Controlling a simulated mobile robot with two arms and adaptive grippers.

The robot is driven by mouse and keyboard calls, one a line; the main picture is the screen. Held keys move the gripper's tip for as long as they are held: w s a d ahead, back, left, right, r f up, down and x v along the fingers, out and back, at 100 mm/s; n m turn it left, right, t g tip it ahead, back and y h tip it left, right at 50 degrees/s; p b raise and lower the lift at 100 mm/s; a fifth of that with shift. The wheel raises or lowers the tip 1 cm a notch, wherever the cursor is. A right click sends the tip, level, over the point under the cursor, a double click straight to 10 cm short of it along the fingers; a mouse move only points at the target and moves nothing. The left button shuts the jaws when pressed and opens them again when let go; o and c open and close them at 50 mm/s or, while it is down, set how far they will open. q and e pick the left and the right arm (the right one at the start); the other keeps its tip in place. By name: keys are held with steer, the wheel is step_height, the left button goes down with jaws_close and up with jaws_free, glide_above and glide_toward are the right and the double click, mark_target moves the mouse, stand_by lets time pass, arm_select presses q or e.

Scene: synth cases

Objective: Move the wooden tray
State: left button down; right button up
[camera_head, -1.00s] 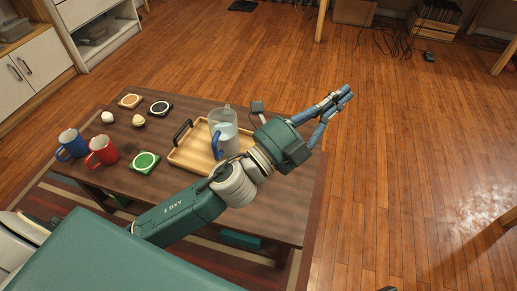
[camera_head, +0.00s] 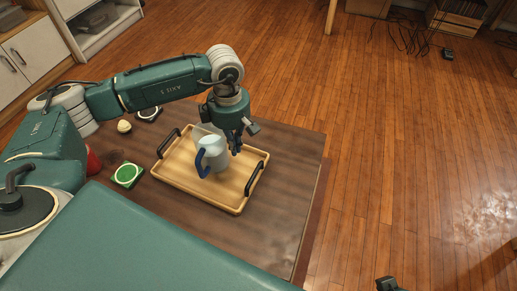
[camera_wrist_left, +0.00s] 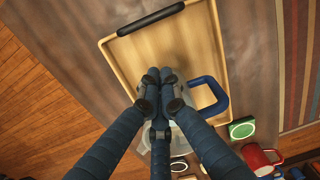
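The wooden tray (camera_head: 192,187) lies flat on the dark table, with a black handle at each end. In the left wrist view the tray (camera_wrist_left: 125,61) shows with one black handle (camera_wrist_left: 151,18) at the top. A clear pitcher (camera_head: 217,160) with a blue handle stands on the tray; in the wrist view its blue handle (camera_wrist_left: 222,98) shows and its body is mostly hidden by my fingers. My left gripper (camera_head: 236,149) points down over the tray, close beside the pitcher. In the wrist view its fingertips (camera_wrist_left: 160,78) are bunched together with nothing visible between them.
A green coaster (camera_head: 127,175) lies left of the tray. A red mug (camera_head: 93,162), partly hidden by my arm, and a small pale round item (camera_head: 124,126) are farther left. The table (camera_head: 282,200) is bare right of the tray, with open floor beyond.

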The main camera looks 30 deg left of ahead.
arm_select(q)
steer(key=b, duration=0.1)
glide_above(237, 175)
step_height(237, 175, down, 5)
step_height(237, 175, down, 5)
steer(key=shift+d+b, duration=0.1)
steer(key=shift+b, duration=0.45)
steer(key=d, duration=0.2)
steer(key=shift+w+d+r, duration=0.3)
steer(key=shift+d, duration=0.65)
arm_select(e)
steer(key=shift+v, duration=0.95)
steer(key=shift+d, duration=0.1)
